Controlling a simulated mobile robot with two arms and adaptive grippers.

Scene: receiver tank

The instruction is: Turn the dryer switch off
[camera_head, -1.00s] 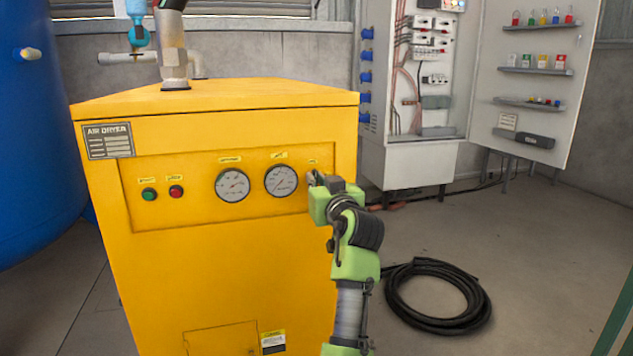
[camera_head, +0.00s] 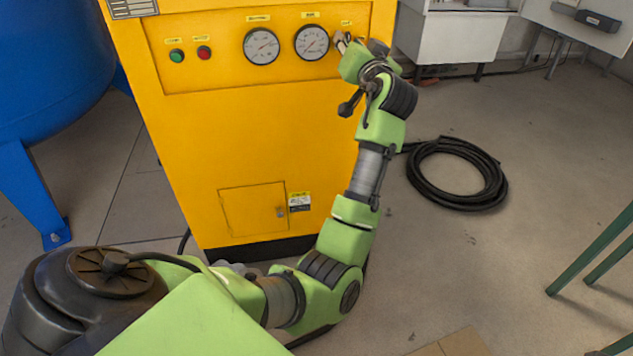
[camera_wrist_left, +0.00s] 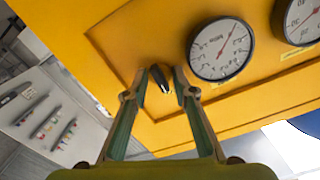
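The yellow air dryer (camera_head: 260,150) stands in front of me, with a recessed panel of gauges and buttons. Its switch, a small dark knob (camera_wrist_left: 160,79), shows in the left wrist view near the panel's corner, beside a round gauge (camera_wrist_left: 221,49). My left gripper (camera_head: 342,42) is at the panel's right end, right of the two gauges, and hides the switch in the head view. In the left wrist view its open fingers (camera_wrist_left: 161,75) stand on either side of the knob, with gaps visible. My right gripper is in neither view.
A green button (camera_head: 177,56) and a red button (camera_head: 204,53) sit at the panel's left. A blue tank (camera_head: 50,70) stands at the left. A coiled black hose (camera_head: 456,173) lies on the floor at right; nearby floor is clear.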

